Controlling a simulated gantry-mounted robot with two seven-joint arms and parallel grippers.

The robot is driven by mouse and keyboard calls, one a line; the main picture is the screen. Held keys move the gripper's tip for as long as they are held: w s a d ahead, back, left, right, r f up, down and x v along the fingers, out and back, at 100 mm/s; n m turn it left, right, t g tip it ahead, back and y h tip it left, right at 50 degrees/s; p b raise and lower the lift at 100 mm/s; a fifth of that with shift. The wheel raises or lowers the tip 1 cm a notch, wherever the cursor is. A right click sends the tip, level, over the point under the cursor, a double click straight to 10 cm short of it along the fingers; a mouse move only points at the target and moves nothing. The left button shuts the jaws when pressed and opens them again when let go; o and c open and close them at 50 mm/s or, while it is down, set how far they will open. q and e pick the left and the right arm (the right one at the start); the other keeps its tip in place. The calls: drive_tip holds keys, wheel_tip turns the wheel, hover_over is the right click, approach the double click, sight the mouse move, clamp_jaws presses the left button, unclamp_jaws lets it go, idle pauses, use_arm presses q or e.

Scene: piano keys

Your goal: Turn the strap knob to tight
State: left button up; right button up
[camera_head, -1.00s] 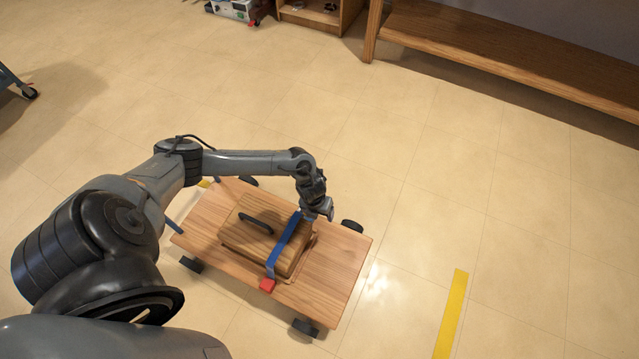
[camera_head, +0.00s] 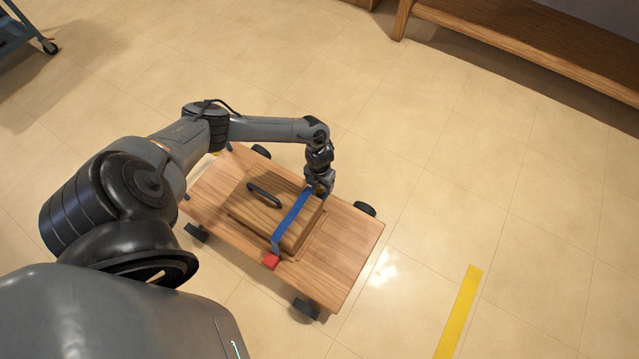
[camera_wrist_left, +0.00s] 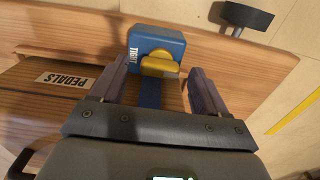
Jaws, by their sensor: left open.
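The strap knob is yellow (camera_wrist_left: 160,64) and sits on a blue buckle block (camera_wrist_left: 155,42) marked "TIGHT" in the left wrist view. The knob lies between the spread fingers of my open left gripper (camera_wrist_left: 158,76), with no clear contact seen. A blue strap (camera_head: 292,219) runs over a wooden box (camera_head: 250,206) on a wooden cart (camera_head: 340,240). In the head view my left gripper (camera_head: 319,188) is at the strap's far end and hides most of the buckle. My right gripper is not in view.
A red block (camera_head: 271,261) sits at the strap's near end. The box has a dark handle (camera_head: 264,194) and a "PEDALS" label (camera_wrist_left: 62,79). A wooden bench (camera_head: 520,45) stands at the back right. The floor right of the cart is clear, with a yellow stripe (camera_head: 460,310).

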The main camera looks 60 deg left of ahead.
use_arm(q)
drive_tip(key=shift+f, duration=0.5)
drive_tip(key=c, duration=1.1)
drive_tip(key=shift+o, duration=0.2)
drive_tip(key=shift+r, duration=0.1)
